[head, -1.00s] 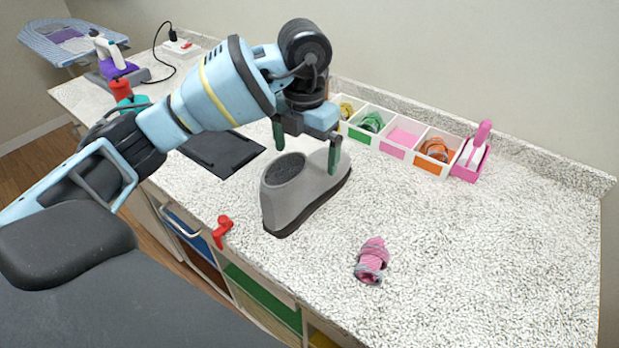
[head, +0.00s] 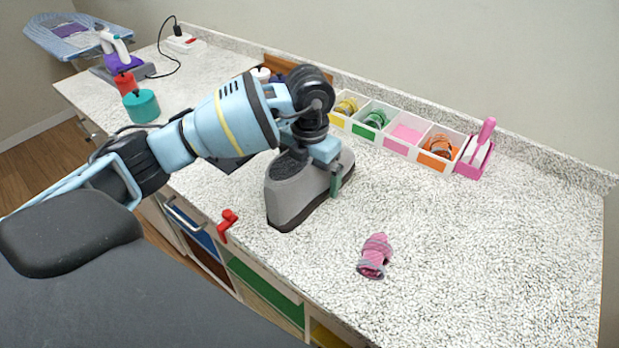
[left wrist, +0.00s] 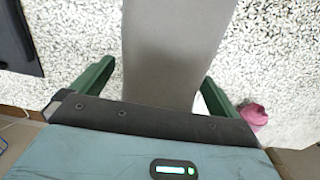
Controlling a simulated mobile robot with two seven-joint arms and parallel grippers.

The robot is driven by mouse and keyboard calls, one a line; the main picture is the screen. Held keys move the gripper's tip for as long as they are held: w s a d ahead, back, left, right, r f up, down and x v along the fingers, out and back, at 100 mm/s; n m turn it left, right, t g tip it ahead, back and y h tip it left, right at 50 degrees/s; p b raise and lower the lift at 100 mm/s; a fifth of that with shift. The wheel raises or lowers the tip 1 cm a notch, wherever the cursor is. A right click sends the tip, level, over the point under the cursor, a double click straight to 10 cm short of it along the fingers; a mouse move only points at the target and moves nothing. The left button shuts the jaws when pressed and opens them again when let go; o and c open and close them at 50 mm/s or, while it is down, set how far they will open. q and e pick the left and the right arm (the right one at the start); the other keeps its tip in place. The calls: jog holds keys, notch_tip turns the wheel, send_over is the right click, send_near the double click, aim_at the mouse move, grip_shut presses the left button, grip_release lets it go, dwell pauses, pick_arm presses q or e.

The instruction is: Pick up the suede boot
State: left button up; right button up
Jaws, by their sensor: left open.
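The grey suede boot (head: 292,196) stands upright on the speckled counter, with a dark sole. My left gripper (head: 318,180) is lowered over it from above, and its arm hides part of the boot's top and far side. One green finger shows on the boot's right side. In the left wrist view the boot (left wrist: 172,50) lies between the two spread green fingers of my left gripper (left wrist: 150,85), with a gap visible on each side. My right gripper is not in view.
A pink striped rolled cloth (head: 375,256) lies right of the boot. A divided tray (head: 396,146) and a pink brush holder (head: 476,158) stand along the back wall. A red object (head: 227,224) sits at the front edge. The counter's right side is clear.

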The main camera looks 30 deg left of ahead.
aim_at(308, 165)
pick_arm(q)
jog(key=c, duration=1.3)
jog(key=shift+r, duration=0.1)
jog(key=shift+r, duration=0.8)
jog(key=shift+s+r, duration=0.25)
jog(key=shift+r, duration=0.7)
jog(key=s, duration=0.5)
jog(key=s+r, duration=0.1)
jog(key=s, duration=0.9)
jog(key=shift+s+d+r, duration=0.15)
jog(key=shift+s+d, duration=0.1)
jog(key=shift+d, duration=0.15)
